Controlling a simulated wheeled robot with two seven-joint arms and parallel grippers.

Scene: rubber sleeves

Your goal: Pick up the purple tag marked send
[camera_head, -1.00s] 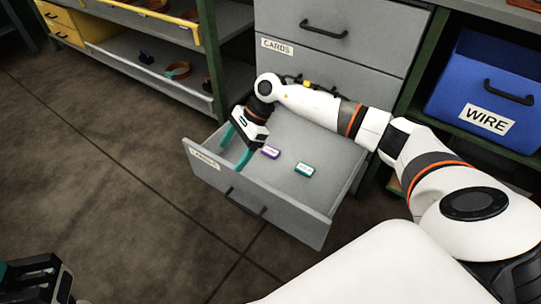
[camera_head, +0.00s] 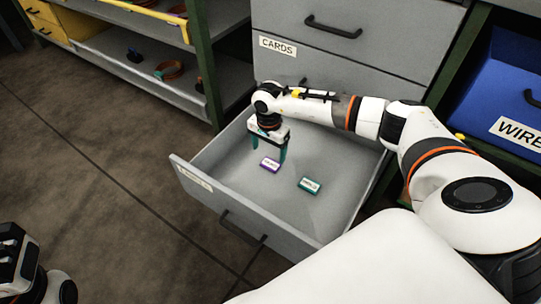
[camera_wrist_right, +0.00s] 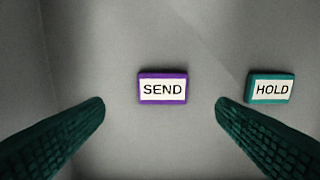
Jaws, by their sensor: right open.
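The purple tag (camera_head: 270,165) lies flat on the floor of the open grey drawer (camera_head: 262,220). In the right wrist view the purple tag (camera_wrist_right: 162,88) has a white label reading SEND. My right gripper (camera_head: 268,158) is open and points down just above and behind it. In the wrist view the two green fingertips of my right gripper (camera_wrist_right: 160,103) stand apart, with the tag between and a little beyond them, not touching. My left gripper (camera_head: 50,290) is only partly in view at the lower left, and its jaws cannot be made out.
A teal tag (camera_head: 310,185) lies right of the purple one; it reads HOLD in the wrist view (camera_wrist_right: 271,89). The drawer walls surround both tags. A closed CARDS drawer (camera_head: 355,62) is above, and a blue WIRE bin (camera_head: 505,85) stands at the right.

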